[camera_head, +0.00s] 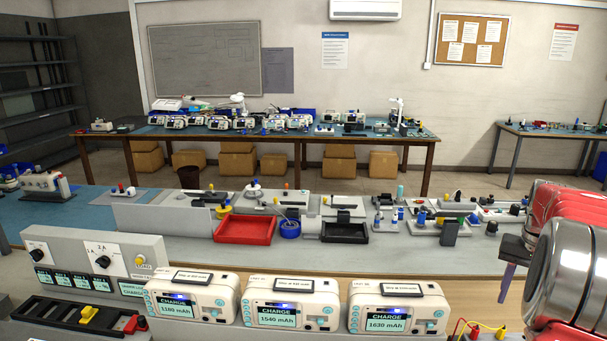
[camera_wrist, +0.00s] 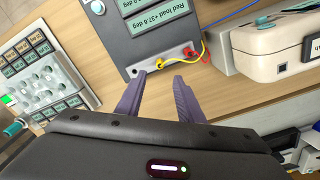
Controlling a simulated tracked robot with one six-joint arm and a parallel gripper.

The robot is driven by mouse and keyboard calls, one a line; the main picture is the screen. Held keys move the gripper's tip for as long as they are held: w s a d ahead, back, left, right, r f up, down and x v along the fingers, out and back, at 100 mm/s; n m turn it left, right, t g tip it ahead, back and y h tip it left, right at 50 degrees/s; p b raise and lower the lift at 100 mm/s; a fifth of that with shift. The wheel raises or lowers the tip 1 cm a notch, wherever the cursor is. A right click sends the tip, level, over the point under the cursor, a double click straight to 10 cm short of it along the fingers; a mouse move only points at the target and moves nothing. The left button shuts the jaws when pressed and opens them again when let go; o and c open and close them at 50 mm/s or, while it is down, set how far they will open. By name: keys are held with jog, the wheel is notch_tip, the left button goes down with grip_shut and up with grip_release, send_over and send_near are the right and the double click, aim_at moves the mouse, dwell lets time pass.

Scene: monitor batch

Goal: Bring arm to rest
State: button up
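My arm, red and grey, reaches in at the right edge of the head view. My gripper (camera_head: 507,282) points down there beside the front bench, with a purple finger showing. In the wrist view my gripper (camera_wrist: 158,80) has its two purple fingers apart, with bare wooden bench top between them. Nothing is held. The fingertips are near the lower edge of a grey instrument box (camera_wrist: 160,35) with a lit display and red and yellow leads; I cannot tell the height between them.
Three cream charger units (camera_head: 290,302) stand in a row on the front bench. A grey panel with knobs (camera_head: 95,262) is at left. Behind are a red tray (camera_head: 244,230) and a black tray (camera_head: 345,233). Wooden bench top (camera_head: 470,292) is bare left of my gripper.

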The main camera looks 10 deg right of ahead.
jog(key=s+a+r+n+t, duration=0.1)
jog(key=s+a+n, duration=0.2)
jog(key=a, duration=1.2)
jog(key=s+a+r+n+t, duration=0.2)
jog(key=s+a+n, duration=0.1)
jog(key=a, duration=1.2)
jog(key=s+a+r+n+t, duration=0.1)
jog(key=s+a, duration=0.4)
jog(key=a, duration=1)
jog(key=shift+s+a+r+n+t, duration=0.15)
jog(key=shift+s+r+n+t, duration=0.15)
jog(key=shift+n+t, duration=0.65)
jog(key=shift+n+g, duration=0.25)
